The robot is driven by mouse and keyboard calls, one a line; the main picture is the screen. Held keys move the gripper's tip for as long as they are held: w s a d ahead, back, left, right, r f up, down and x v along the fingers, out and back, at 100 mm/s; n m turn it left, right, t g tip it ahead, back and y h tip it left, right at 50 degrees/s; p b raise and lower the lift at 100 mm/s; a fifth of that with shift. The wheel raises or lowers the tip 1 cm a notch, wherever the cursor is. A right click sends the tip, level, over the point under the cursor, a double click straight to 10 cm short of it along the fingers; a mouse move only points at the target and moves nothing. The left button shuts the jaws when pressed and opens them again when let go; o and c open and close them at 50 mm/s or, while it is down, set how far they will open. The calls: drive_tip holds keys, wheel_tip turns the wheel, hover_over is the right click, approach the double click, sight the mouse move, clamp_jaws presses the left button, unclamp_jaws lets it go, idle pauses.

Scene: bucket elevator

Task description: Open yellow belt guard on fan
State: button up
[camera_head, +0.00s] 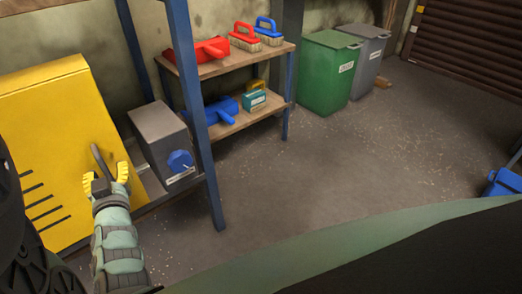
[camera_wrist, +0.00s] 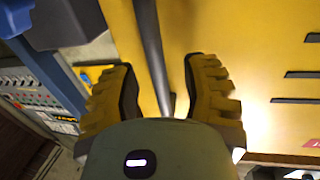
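The yellow belt guard (camera_head: 60,120) stands at the left of the head view, a large panel with dark slots. It fills much of the wrist view (camera_wrist: 260,40). A dark bar handle (camera_head: 101,160) sits on its right part and shows in the wrist view (camera_wrist: 152,50) running down between my fingers. My gripper (camera_head: 106,178) is at the handle. In the wrist view my gripper (camera_wrist: 160,90) has its two yellow-tipped fingers apart, one on each side of the handle, with gaps visible. The fan itself is not clearly visible.
A grey box with a blue knob (camera_head: 180,161) stands just right of the guard, near a blue post (camera_head: 195,110). A shelf (camera_head: 230,117) holds tools and brushes. Green (camera_head: 328,75) and grey (camera_head: 368,55) bins stand behind. The floor at centre right is clear.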

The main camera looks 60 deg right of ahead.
clamp_jaws()
drive_tip(key=shift+s+a, duration=0.1)
idle(0.4)
